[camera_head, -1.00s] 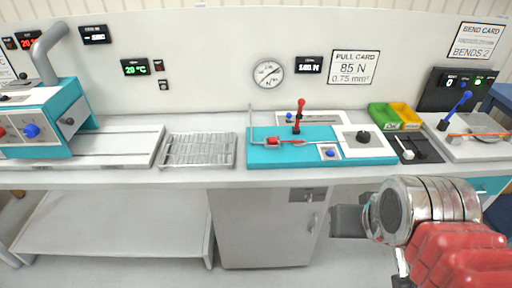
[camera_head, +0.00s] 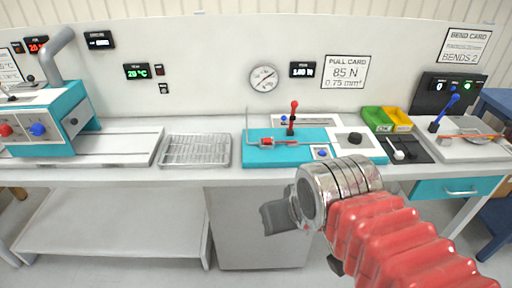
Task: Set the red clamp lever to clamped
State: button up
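The red clamp lever (camera_head: 294,109) stands upright, with a red ball on top, on the teal pull-test fixture (camera_head: 262,156) in the middle of the bench. A small red block (camera_head: 267,142) sits at the left of a thin rod on that fixture. My gripper (camera_head: 272,218) is in front of the bench, below the fixture and clear of the lever. Its dark fingers point left and are seen from the side, so their opening cannot be made out. The state of the clamp jaw is too small to tell.
A wire rack (camera_head: 195,150) lies left of the fixture. A blue knob (camera_head: 322,153) and a black knob (camera_head: 355,138) sit on the fixture's right. Green (camera_head: 377,118) and yellow bins (camera_head: 398,121) stand behind right. A bending station (camera_head: 470,148) is at far right. The bench front edge lies between gripper and lever.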

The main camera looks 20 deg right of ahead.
aim_at(294, 104)
jog(key=i, duration=1)
jog(key=u, duration=0.05)
